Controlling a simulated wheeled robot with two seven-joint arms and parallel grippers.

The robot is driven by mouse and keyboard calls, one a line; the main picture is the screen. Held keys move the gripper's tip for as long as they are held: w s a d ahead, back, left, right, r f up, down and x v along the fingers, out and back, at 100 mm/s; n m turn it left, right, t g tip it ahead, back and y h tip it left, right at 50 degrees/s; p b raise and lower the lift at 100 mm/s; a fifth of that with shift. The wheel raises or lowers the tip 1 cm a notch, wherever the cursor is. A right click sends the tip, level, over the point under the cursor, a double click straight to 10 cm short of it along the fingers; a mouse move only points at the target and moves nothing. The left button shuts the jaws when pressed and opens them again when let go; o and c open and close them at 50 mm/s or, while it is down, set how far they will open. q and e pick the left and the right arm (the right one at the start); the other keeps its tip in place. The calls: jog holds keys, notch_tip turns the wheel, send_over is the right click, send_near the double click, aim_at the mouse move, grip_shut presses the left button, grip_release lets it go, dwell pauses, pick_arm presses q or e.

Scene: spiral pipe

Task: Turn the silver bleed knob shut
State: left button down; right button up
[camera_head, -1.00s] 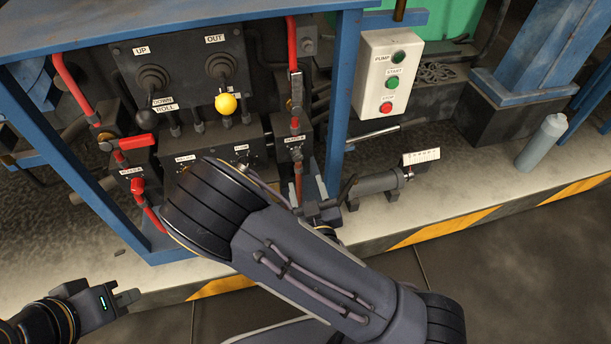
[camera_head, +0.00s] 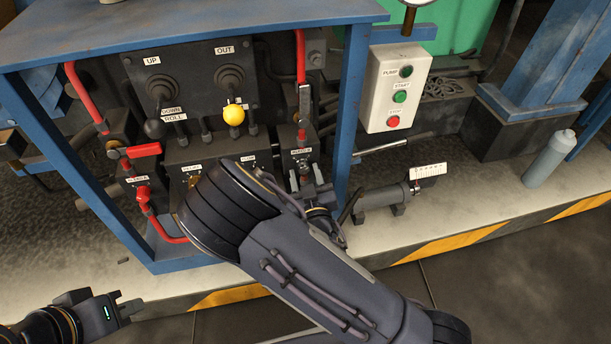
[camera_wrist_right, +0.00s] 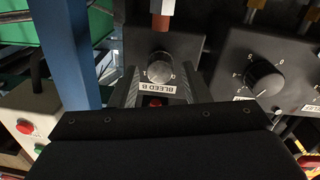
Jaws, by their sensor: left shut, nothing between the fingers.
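My right gripper (camera_head: 308,183) is at the front of this block and covers most of the knob there. In the right wrist view its fingers (camera_wrist_right: 157,88) are apart, one on each side of the knob and label; I cannot tell whether they touch it. My left gripper (camera_head: 128,306) is shut and empty at the lower left, away from the panel.
A black dial (camera_wrist_right: 265,78) is beside the knob. A blue post (camera_head: 352,110) and a white pump box (camera_head: 395,88) stand to the right. A grey cylinder (camera_head: 383,201) lies on the ledge. Red levers (camera_head: 142,150) are at the left.

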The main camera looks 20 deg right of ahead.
jog(key=c, duration=0.8)
jog(key=shift+n, duration=0.4)
jog(key=shift+f+n+b, duration=0.1)
jog(key=shift+n+b, duration=0.25)
jog(key=shift+n, duration=0.65)
jog(key=n, duration=0.3)
jog(key=shift+n+b, duration=0.3)
jog(key=shift+n, duration=0.1)
jog(key=n, duration=0.5)
jog(key=shift+n+y, duration=0.3)
jog(key=n, duration=0.6)
